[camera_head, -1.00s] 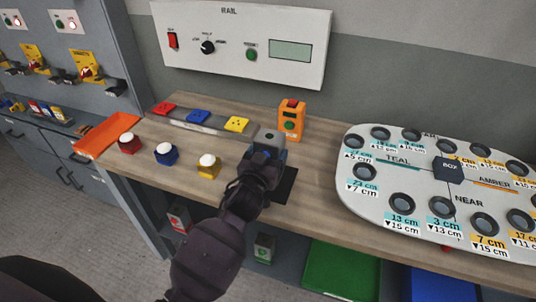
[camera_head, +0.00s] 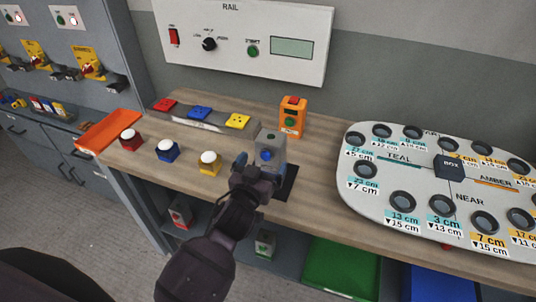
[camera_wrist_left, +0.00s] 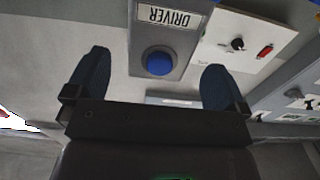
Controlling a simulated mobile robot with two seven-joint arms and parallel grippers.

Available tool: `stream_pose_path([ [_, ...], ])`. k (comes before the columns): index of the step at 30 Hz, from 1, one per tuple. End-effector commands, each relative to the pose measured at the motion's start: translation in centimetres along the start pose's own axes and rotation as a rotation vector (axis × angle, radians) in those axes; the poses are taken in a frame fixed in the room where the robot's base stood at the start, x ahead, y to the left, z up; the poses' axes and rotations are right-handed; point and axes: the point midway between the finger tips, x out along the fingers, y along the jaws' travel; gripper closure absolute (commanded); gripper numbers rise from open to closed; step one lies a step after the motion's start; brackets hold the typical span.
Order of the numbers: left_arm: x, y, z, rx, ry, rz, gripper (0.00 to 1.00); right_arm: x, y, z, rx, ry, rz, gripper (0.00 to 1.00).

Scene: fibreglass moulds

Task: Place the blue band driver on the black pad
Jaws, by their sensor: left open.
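The driver (camera_head: 271,146) is a grey block with a round blue part on its front. It stands upright on the bench, at the black pad (camera_head: 288,184). The pad shows to its right and in front. My arm hides the driver's lower front, so I cannot tell how much of its base is on the pad. In the left wrist view the driver (camera_wrist_left: 170,40) shows a DRIVER label and the blue round part. My left gripper (camera_head: 256,166) is open in front of it; in the wrist view its fingers (camera_wrist_left: 150,85) are apart with nothing between the tips. My right gripper is out of view.
An orange box (camera_head: 292,117) stands behind the driver. White-topped red, blue and yellow buttons (camera_head: 208,163) are to the left, with an orange tray (camera_head: 108,131) beyond. A large white panel with holes (camera_head: 375,196) fills the right. A rail panel (camera_head: 243,42) hangs behind.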

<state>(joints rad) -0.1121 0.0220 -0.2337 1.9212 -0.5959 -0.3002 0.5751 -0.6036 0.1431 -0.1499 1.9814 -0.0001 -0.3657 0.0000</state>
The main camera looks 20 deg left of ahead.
Motion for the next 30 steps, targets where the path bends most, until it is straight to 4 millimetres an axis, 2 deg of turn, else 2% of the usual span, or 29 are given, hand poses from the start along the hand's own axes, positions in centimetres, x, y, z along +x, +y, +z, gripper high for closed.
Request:
stream_pose_path([
  [3,-2.1,0.0,0.0,-0.001,0.001,0.000,0.00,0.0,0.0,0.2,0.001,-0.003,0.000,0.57],
  [9,-4.9,0.0,-0.1,-0.001,0.003,0.000,0.00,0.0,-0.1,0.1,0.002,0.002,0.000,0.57],
  [15,-6.3,0.0,-0.3,0.000,0.006,0.000,0.00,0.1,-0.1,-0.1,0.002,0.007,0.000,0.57],
  [22,-6.8,-0.2,0.1,0.004,-0.004,-0.002,0.00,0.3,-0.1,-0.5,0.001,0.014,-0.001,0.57],
  [23,-7.0,-0.5,0.6,0.007,-0.017,-0.004,0.00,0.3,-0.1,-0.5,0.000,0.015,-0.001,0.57],
  [26,-8.6,-2.1,3.9,0.023,-0.104,-0.015,0.00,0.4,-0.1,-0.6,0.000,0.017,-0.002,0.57],
  [30,-13.1,-5.5,10.4,0.054,-0.289,-0.029,0.00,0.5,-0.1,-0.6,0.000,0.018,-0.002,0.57],
])
